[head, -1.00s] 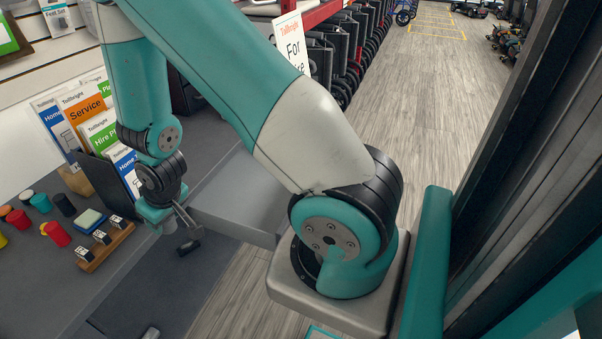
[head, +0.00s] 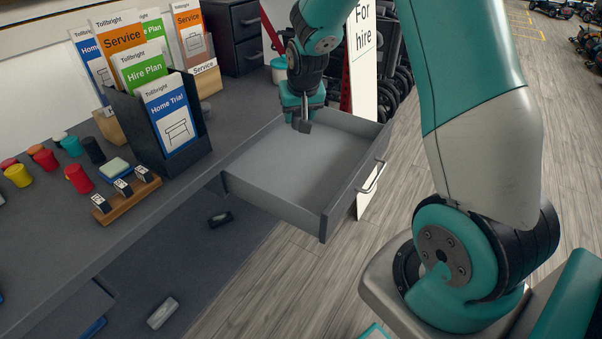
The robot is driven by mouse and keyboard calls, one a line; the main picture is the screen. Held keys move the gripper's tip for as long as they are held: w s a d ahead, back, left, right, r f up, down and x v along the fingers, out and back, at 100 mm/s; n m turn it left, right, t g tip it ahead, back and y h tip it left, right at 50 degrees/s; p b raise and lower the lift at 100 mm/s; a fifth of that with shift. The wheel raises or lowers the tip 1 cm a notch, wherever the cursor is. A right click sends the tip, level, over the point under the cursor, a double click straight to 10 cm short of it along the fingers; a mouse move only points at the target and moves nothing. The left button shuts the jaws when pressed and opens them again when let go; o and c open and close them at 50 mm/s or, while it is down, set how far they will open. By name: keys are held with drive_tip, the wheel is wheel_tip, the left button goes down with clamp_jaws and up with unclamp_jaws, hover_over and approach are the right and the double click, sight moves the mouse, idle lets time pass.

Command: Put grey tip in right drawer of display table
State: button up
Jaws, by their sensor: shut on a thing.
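The right drawer (head: 290,176) of the display table (head: 180,222) is pulled open, and its floor looks empty where I can see it. Its bar handle (head: 373,177) faces right. My gripper (head: 303,119) points down over the far part of the drawer, near its back right wall. It is shut on a small grey piece, which looks like the grey tip (head: 303,127). The jaws hide most of it, and I cannot tell its exact height above the drawer floor.
Red (head: 79,179), yellow (head: 18,175) and other coloured tips stand on the tabletop at left. A wooden block with tags (head: 126,199) and a dark leaflet holder (head: 187,145) stand nearer the drawer. A sign (head: 364,75) stands behind it.

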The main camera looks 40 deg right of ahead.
drive_tip(key=shift+d+f, duration=0.3)
drive_tip(key=shift+f, duration=0.1)
wheel_tip(320, 180, down, 19)
drive_tip(key=b, duration=0.3)
drive_tip(key=shift+f, duration=0.2)
drive_tip(key=o, duration=0.9)
drive_tip(key=shift+r, duration=0.2)
